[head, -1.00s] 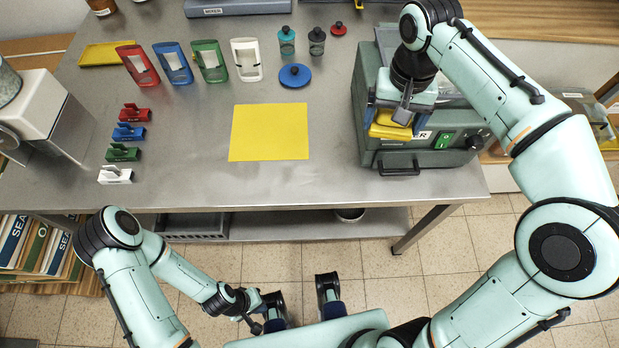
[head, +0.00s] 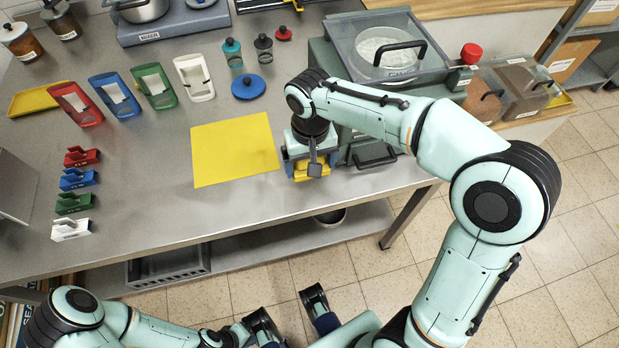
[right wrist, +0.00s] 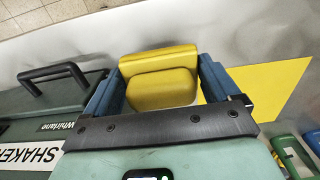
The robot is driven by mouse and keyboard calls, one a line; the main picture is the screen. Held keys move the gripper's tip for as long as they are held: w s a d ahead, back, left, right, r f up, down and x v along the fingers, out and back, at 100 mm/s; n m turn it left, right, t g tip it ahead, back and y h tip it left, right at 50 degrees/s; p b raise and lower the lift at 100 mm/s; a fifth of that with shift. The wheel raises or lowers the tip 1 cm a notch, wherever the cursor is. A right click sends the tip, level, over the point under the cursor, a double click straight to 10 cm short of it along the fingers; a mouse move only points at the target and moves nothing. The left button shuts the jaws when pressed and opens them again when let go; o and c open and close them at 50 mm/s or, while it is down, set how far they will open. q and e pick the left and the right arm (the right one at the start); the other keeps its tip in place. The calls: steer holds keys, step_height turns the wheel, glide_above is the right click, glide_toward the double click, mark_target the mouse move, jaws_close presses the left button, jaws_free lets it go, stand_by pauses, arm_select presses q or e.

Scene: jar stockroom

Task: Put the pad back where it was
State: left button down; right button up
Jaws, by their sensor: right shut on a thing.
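A yellow block-like pad (head: 300,171) is between the blue fingers of my right gripper (head: 307,168). In the right wrist view the pad (right wrist: 160,88) sits between both fingers, and my right gripper (right wrist: 162,80) is shut on it. It is over the steel table, between the flat yellow sheet (head: 235,150) and the green shaker (head: 350,150). I cannot tell whether the pad touches the table. My left gripper (head: 291,322) is open and empty, low in front of the table, away from the pad.
Red, blue, green and white frames (head: 194,78) stand at the back left, with matching small holders (head: 72,230) in front. The shaker's clear-lidded top (head: 390,50) is behind my right arm.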

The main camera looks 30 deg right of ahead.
mark_target(310, 185)
steer(key=shift+f+b, duration=0.6)
steer(key=shift+f, duration=2.7)
steer(key=shift+f, duration=0.15)
steer(key=o, duration=0.7)
steer(key=shift+o, duration=0.2)
step_height(310, 185, up, 12)
steer(key=p, duration=0.2)
steer(key=shift+r+p, duration=0.25)
steer(key=shift+p, duration=0.1)
